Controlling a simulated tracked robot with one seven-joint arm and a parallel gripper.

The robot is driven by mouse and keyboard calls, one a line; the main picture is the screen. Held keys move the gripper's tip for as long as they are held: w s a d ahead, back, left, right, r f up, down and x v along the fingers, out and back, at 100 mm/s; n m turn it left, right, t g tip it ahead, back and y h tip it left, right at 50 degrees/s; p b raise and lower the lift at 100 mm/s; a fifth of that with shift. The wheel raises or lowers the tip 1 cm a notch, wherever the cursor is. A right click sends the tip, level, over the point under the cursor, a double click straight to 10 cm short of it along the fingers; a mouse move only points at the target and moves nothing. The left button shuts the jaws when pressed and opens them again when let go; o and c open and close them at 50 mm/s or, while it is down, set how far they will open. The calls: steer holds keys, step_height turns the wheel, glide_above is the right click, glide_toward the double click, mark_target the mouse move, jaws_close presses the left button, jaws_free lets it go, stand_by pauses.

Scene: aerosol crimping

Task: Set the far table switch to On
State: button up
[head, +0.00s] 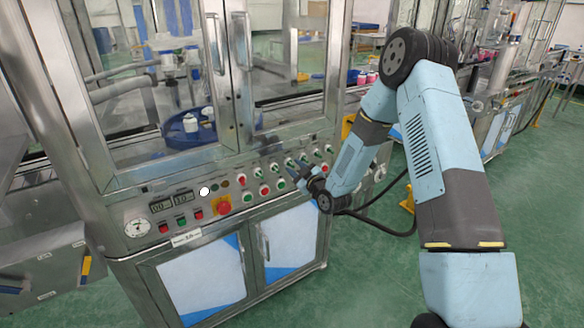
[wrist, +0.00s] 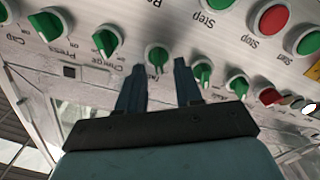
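A row of green rotary switches runs along the steel control panel (head: 240,192). In the wrist view one green switch (wrist: 157,57) lies between and just beyond my fingertips; its label is too blurred to read. My gripper (wrist: 159,68) is open, with its two dark blue fingers apart on either side of this switch; contact cannot be told. In the head view my gripper (head: 297,172) is at the panel's right half and hides part of the row. I cannot tell from the labels which switch is the far table one.
Neighbouring green switches (wrist: 107,40) (wrist: 203,77) sit close on both sides. Red stop buttons (wrist: 272,18) and a red emergency button (head: 223,208) are on the same panel. Glass doors stand above, cabinet doors (head: 290,240) below. A cable hangs beneath my wrist.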

steer(key=shift+x, duration=0.9)
